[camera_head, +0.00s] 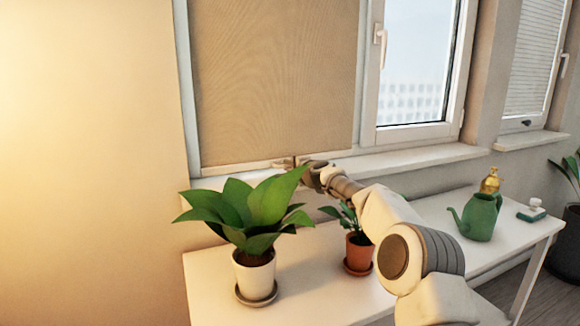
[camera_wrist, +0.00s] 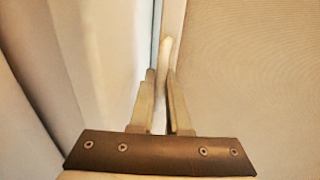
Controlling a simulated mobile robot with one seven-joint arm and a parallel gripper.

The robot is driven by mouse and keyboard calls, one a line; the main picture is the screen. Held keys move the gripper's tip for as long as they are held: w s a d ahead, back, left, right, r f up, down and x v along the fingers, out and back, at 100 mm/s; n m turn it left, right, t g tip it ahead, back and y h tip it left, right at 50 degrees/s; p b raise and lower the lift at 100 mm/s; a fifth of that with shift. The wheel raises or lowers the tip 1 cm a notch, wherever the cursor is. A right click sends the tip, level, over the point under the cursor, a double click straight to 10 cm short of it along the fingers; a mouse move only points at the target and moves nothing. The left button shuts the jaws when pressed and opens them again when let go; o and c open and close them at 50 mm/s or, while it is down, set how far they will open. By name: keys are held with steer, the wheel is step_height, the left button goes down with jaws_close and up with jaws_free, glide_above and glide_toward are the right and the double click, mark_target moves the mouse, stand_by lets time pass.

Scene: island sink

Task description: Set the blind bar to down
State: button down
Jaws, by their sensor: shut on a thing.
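The tan blind (camera_head: 275,80) covers the left window, and its pale blind bar (camera_head: 235,168) lies along the bottom, close to the sill. My gripper (camera_head: 292,163) is at the middle of the bar, partly hidden by my wrist in the head view. In the wrist view my gripper (camera_wrist: 161,78) has its fingers close together on the pale blind bar (camera_wrist: 166,55), with the blind fabric (camera_wrist: 245,70) to the right. The exact contact at the fingertips is small and blurred.
A large leafy plant in a white pot (camera_head: 255,275) stands on the white table (camera_head: 215,285) below the sill. A small plant in a terracotta pot (camera_head: 358,255) is beside my arm. A green watering can (camera_head: 480,217) and a brass bottle (camera_head: 490,182) stand to the right.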

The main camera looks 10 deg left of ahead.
steer(key=shift+f, duration=0.45)
steer(key=c, duration=0.9)
jaws_free()
steer(key=shift+s+d+r+b, duration=0.1)
steer(key=shift+s+d+b, duration=0.25)
steer(key=shift+d+b, duration=0.15)
steer(key=b+v, duration=0.4)
steer(key=v, duration=1.2)
steer(key=shift+s+r, duration=0.25)
steer(key=shift+r, duration=0.05)
steer(key=shift+a, duration=0.1)
